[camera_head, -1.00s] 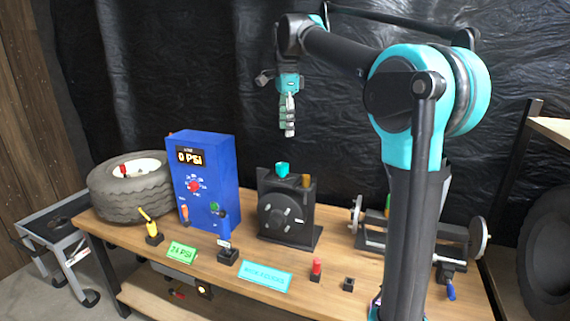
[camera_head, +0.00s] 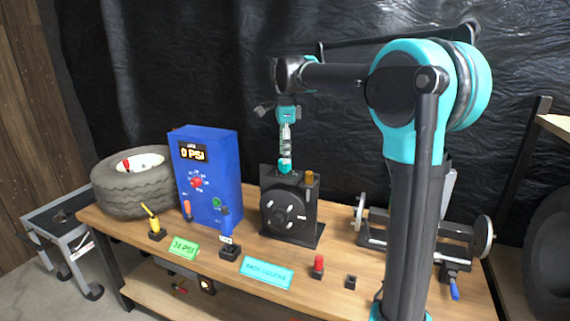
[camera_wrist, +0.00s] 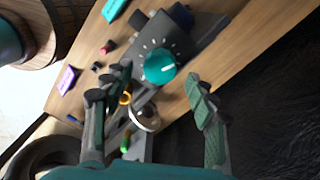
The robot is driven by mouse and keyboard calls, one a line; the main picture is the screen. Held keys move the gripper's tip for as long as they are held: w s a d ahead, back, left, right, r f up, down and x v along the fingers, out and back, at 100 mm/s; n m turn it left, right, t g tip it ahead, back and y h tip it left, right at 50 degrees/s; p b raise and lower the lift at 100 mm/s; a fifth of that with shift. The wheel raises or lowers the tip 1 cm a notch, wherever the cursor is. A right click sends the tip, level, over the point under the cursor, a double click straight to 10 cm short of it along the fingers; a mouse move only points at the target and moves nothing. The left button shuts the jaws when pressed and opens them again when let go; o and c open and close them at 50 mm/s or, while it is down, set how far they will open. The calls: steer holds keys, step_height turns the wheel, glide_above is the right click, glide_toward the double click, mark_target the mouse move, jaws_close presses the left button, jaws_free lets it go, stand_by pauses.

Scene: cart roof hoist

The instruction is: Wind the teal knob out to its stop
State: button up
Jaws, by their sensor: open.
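The teal knob (camera_head: 284,167) sits on top of the black housing (camera_head: 268,199) on the bench. In the wrist view the teal knob (camera_wrist: 160,67) shows from above, with a white pointer line and pale marks around it. My gripper (camera_head: 285,157) points straight down just above the knob. In the wrist view my gripper (camera_wrist: 158,98) is open, with its fingers spread to the two sides and the knob lying between and beyond their tips. I cannot tell whether a finger touches the knob.
An amber post (camera_head: 309,178) stands close right of the knob. A wheeled metal fixture (camera_head: 400,238) stands right. Teal and green (camera_head: 183,248) signs lie in front.

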mark_target(285, 166)
steer(key=shift+f, duration=2.1)
steer(key=c, duration=1.2)
steer(key=shift+o, duration=0.2)
steer(key=shift+n, duration=0.3)
